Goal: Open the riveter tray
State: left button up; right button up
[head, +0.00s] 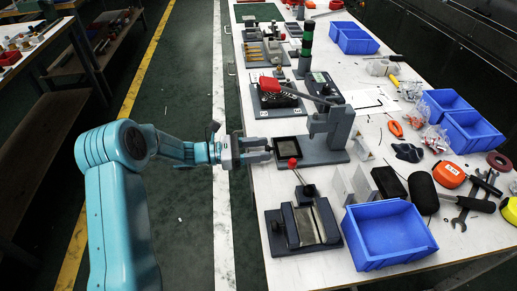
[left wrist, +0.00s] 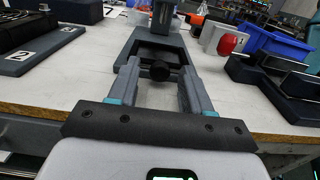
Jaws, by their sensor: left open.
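The riveter (head: 332,128) is a grey press with a raised column and a flat base on the white bench. Its tray (head: 287,148) is a dark, square, shallow piece at the base's left end, near the bench edge. In the left wrist view the tray (left wrist: 155,52) lies straight ahead, with a round black knob (left wrist: 160,71) on its near side. My left gripper (head: 266,150) comes in level from the left. It is open, its fingers (left wrist: 160,78) on either side of the knob; I cannot tell whether they touch it. My right gripper is not in view.
A vise-like fixture with a red-knobbed lever (head: 304,226) stands in front of the riveter. A blue bin (head: 388,235) is at its right. A numbered fixture (head: 277,100) stands behind. The aisle floor (head: 190,60) left of the bench is clear.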

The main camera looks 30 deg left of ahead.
pick_arm(q)
grip_shut()
jog(key=shift+s+a, duration=0.3)
jog(key=shift+a, duration=0.15)
grip_release()
jog(key=v, duration=1.6)
jog(key=shift+p, duration=0.3)
jog(key=shift+s+a, duration=0.1)
jog(key=shift+s, duration=0.05)
